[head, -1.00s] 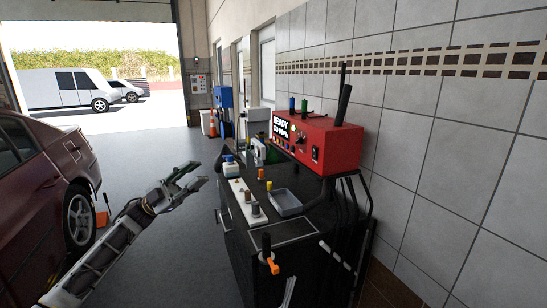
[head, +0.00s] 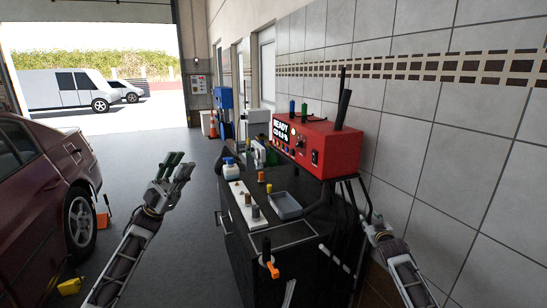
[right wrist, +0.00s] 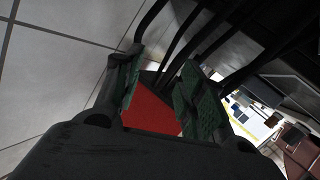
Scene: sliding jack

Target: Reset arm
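My left gripper (head: 174,168) is in the air over the floor, left of the black workbench and right of the dark red car. Its fingers look apart, with nothing between them. My right gripper (head: 362,203) is at the right end of the bench, beside the cables under the red machine, partly lost against them. In the right wrist view its two green-padded fingers (right wrist: 165,95) are apart. The red surface seen between them is behind, not held.
The black workbench (head: 240,240) carries a red machine (head: 325,148), a grey tray (head: 285,206) and small cylinders. An orange-handled lever (head: 271,268) is on its front. A dark red car (head: 35,205) stands left. A tiled wall (head: 440,150) bounds the right.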

